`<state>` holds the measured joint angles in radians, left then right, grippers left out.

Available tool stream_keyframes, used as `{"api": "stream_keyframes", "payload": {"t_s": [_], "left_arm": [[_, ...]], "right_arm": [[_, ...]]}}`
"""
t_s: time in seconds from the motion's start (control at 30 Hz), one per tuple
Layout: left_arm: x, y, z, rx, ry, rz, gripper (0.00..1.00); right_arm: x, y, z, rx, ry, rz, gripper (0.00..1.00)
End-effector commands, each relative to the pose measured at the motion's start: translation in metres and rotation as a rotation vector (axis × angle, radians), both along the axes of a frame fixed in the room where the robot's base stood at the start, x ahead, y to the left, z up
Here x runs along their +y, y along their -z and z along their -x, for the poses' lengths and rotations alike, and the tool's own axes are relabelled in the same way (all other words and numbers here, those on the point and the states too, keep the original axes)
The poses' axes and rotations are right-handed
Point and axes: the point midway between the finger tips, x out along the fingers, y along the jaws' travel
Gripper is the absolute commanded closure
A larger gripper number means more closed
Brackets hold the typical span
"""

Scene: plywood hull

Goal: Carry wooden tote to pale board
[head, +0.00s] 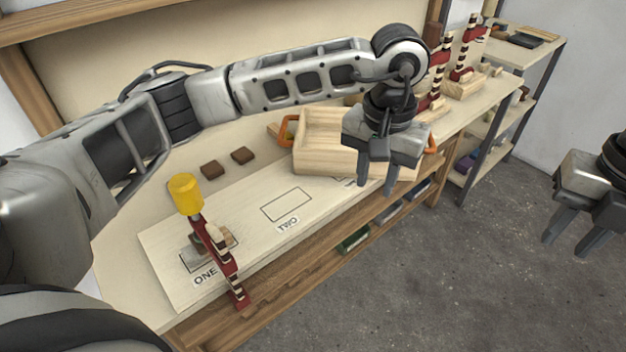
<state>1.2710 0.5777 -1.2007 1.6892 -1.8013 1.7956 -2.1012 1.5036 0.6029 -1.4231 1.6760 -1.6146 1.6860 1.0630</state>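The wooden tote (318,160) is a light open box with an orange handle (289,130) at its left end and another (431,144) at its right end. It stands on the bench, at the back right of the pale board (255,220). I cannot tell whether its base overlaps the board. The board has printed outlines and the labels ONE and TWO; a further label is partly hidden by my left gripper. My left gripper (376,187) points down in front of the tote's right half, fingers apart and empty. My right gripper (564,248) is open and empty over the floor.
Outline TWO (287,205) is clear. Two brown blocks (242,155) lie behind the board. More striped pieces (467,50) stand at the back right. A shelf rack (520,60) is beyond.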

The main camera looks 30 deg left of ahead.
Motion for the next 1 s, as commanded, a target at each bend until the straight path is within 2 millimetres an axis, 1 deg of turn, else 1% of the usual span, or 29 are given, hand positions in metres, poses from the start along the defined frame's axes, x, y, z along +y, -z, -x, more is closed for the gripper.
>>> {"api": "stream_keyframes", "payload": {"t_s": [0.03,0.2,0.3,0.4,0.5,0.6,1.0], "left_arm": [[0.000,0.000,0.000,0.000,0.001,0.000,0.70],[-0.001,0.000,0.000,0.000,0.002,0.000,0.70],[-0.001,0.000,0.000,0.000,0.002,0.000,0.70],[-0.001,0.000,0.000,0.000,0.002,0.000,0.70],[-0.001,0.000,0.000,0.000,0.002,0.000,0.70],[-0.001,0.000,0.000,0.000,0.002,0.000,0.70],[-0.001,0.000,0.000,0.000,0.002,0.000,0.70]], "right_arm": [[0.001,-0.013,-0.002,-0.007,0.000,-0.002,0.70],[0.002,-0.050,-0.003,-0.005,-0.004,-0.002,0.70],[0.003,-0.068,-0.004,-0.005,-0.005,-0.001,0.70],[0.003,-0.082,-0.005,-0.004,-0.006,-0.001,0.70],[0.004,-0.090,-0.005,-0.004,-0.007,-0.001,0.70],[0.004,-0.093,-0.005,-0.001,-0.007,0.000,0.70],[0.004,-0.093,-0.005,-0.002,-0.008,-0.001,0.70]]}}
